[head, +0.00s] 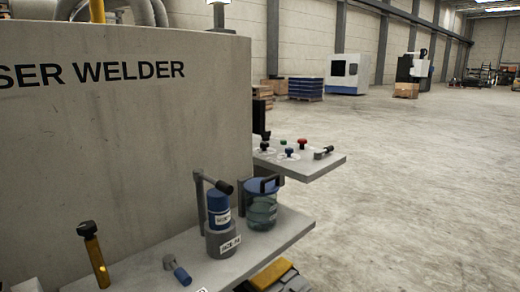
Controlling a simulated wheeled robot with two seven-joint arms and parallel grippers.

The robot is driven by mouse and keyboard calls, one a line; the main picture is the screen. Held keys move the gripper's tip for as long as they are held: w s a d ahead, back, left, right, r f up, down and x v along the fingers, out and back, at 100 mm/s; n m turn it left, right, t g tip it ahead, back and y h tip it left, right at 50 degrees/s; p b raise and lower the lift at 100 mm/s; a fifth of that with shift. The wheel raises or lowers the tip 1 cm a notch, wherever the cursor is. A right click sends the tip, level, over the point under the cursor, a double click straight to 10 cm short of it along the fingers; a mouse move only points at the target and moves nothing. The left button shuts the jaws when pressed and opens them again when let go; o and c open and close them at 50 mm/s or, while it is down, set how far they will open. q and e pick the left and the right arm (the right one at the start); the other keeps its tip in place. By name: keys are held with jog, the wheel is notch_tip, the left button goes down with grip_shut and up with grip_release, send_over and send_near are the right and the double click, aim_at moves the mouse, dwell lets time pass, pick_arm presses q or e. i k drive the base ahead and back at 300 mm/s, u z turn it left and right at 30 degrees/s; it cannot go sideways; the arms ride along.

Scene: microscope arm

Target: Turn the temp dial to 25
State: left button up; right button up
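No dial can be read as the temp dial, and no number 25 shows. On the small upper shelf (325,160) of the machine stand several small knobs: a green knob (283,142), a red knob (302,143), a blue knob (289,152) and a black knob (265,146). Their markings are too small to read. On the lower shelf a blue cylinder (217,201) sits upright on a grey round base (222,240); both carry white labels I cannot read clearly. Neither of my grippers is in view.
The grey welder body (130,130) fills the left. The lower shelf (290,228) also holds a clear bluish jar (261,208), a blue-handled piece (181,272) and a brass-coloured rod (97,262). A yellow and grey object (275,277) is below. Open floor (420,190) lies right.

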aim_at(288, 151)
jog(key=z, duration=0.3)
jog(key=k, duration=0.4)
jog(key=z, duration=1)
jog(key=k, duration=0.9)
jog(key=z, duration=0.6)
jog(key=i, duration=1.65)
jog(key=u, duration=1.15)
jog(key=i, duration=1.3)
jog(key=u, duration=1.25)
